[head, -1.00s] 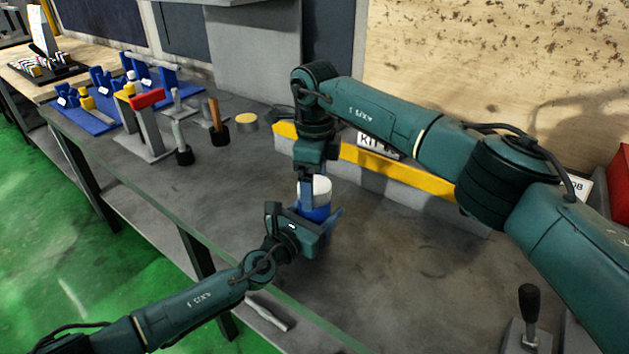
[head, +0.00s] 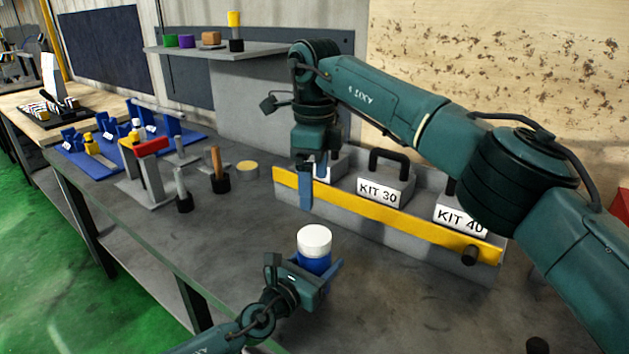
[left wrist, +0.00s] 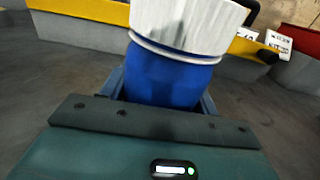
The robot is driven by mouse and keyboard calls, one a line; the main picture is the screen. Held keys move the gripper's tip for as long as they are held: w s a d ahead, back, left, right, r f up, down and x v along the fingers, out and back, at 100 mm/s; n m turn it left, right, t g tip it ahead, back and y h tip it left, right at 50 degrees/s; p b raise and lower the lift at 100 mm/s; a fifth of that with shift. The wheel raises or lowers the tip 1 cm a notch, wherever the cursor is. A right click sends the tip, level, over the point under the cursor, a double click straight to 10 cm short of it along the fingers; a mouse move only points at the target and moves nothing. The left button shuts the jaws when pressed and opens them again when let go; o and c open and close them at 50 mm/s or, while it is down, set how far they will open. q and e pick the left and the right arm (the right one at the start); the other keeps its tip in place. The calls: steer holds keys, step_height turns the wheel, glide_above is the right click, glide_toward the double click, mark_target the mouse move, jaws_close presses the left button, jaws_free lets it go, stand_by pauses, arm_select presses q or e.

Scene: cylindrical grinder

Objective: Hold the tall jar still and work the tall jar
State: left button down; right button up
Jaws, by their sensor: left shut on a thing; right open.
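The tall jar (head: 313,262) has a blue body and a white lid (head: 314,240), and stands upright on the grey bench. My left gripper (head: 318,272) is shut around its blue body from the front. In the left wrist view the jar body (left wrist: 170,78) sits between the fingers, with the ribbed white lid (left wrist: 188,22) on top. The lid is on the jar; I cannot tell how tightly. My right gripper (head: 314,182) is open and empty, pointing down above and behind the jar, apart from the lid.
Behind stands a grey rack with a yellow front rail (head: 385,216) holding weights marked KIT 30 (head: 380,192) and KIT 40. Left are a red-topped stand (head: 150,150), dark-based tools and blue fixtures (head: 85,150). A shelf (head: 215,50) holds small coloured pieces.

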arm_select(q)
steer(key=shift+c, duration=1.5)
jaws_free()
steer(key=shift+s+a, duration=0.25)
steer(key=v, duration=1.2)
steer(key=shift+d, duration=0.1)
steer(key=shift+s, duration=0.25)
